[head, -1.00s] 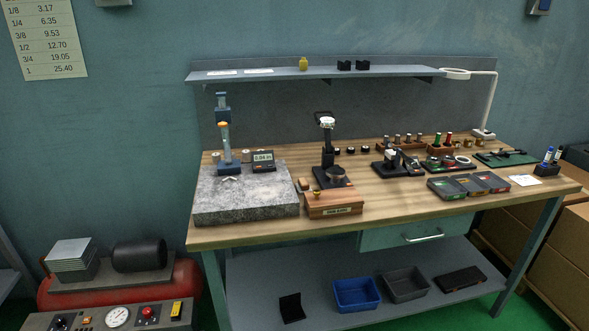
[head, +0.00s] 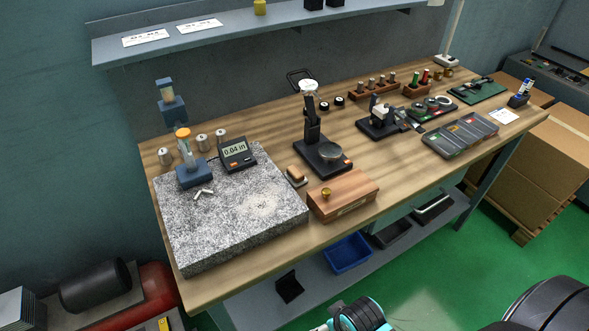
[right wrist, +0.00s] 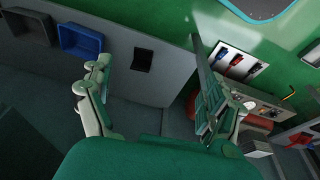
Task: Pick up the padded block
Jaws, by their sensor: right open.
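A small block with a brown top and a paler lower part, which looks like the padded block (head: 297,176), sits on the wooden bench top in the head view. It stands between the speckled granite plate (head: 232,212) and a wooden box with a brass knob (head: 345,197). My right gripper (right wrist: 150,62) is open and empty in the right wrist view, away from the bench top, with the floor and lower shelf behind it. No gripper fingers show in the head view, and my left gripper is not seen.
A digital readout (head: 238,153) and a blue-based gauge stand (head: 192,172) are on the granite. An upper shelf (head: 250,27) overhangs the back. A blue bin (head: 347,254) lies below.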

